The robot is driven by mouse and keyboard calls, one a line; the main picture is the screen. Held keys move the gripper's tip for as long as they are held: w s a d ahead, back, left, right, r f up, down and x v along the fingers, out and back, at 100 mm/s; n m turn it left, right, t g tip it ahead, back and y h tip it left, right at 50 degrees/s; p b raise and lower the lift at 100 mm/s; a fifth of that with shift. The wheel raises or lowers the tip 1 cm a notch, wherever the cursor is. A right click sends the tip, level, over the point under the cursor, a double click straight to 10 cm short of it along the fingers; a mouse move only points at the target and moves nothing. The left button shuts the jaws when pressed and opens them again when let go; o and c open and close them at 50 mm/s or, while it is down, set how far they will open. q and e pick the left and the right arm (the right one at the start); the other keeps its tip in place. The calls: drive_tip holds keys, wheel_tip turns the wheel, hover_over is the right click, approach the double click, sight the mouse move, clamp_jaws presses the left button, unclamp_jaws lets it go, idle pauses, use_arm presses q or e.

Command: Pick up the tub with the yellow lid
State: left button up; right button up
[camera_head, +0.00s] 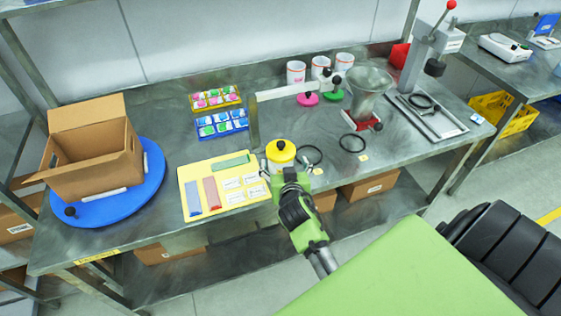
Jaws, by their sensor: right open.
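The tub with the yellow lid (281,149) stands on the steel table near its front edge, left of a black ring. Its lower front is partly hidden by my right gripper. My right gripper (285,170) is open just in front of the tub, with its fingers close to the tub's front side. Whether they touch it I cannot tell. My left gripper is not in view.
A yellow mat (187,170) with cards and coloured bars lies left of the tub. An open cardboard box (95,160) sits on a blue turntable (152,185). A metal funnel (370,82), pink lid (307,99) and green lid (333,96) are behind right.

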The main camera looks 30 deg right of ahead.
drive_tip(key=shift+a+f+p+x, duration=0.1)
drive_tip(key=shift+f+p+x, duration=0.05)
drive_tip(key=shift+x, duration=0.85)
drive_tip(key=shift+a+f+p+x, duration=0.1)
drive_tip(key=shift+f+p+x, duration=0.1)
drive_tip(key=shift+x, duration=0.75)
drive_tip(key=shift+a+f+p+x, duration=0.1)
drive_tip(key=shift+p+x, duration=0.05)
drive_tip(key=shift+x, duration=0.85)
drive_tip(key=shift+s, duration=0.1)
drive_tip(key=shift+c, duration=0.4)
drive_tip(key=c, duration=1.1)
